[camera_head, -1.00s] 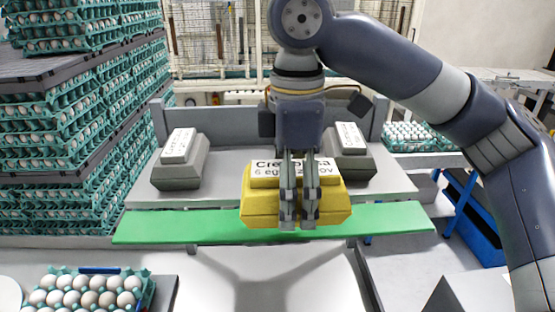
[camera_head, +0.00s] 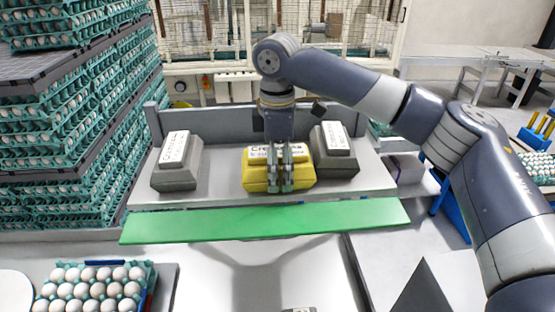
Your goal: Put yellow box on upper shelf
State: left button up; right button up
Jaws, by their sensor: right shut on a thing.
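The yellow box (camera_head: 252,176) is an egg carton with a white printed label on its lid. It is upright over the grey upper shelf (camera_head: 215,194), between two grey boxes; whether it touches the shelf I cannot tell. My right gripper (camera_head: 281,186) reaches down from above and is shut on the yellow box, its fingers covering the middle of the box's front. My left gripper is not in view.
One grey box (camera_head: 177,168) stands left on the shelf, another (camera_head: 334,158) stands close on the right. A green strip (camera_head: 265,226) runs along the shelf's front. An egg tray (camera_head: 95,289) sits lower left; stacked egg trays (camera_head: 60,130) rise at the left.

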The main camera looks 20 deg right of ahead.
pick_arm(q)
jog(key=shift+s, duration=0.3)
pick_arm(e)
jog(key=shift+f, duration=0.1)
jog(key=shift+s, duration=0.1)
jog(key=o, duration=1.3)
jog(key=shift+f, duration=0.15)
jog(key=shift+o, duration=0.2)
notch_tip(320, 180, up, 7)
jog(key=b, duration=0.3)
jog(key=shift+a+f, duration=0.1)
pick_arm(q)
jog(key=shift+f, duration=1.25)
pick_arm(e)
jog(key=shift+r, duration=2.75)
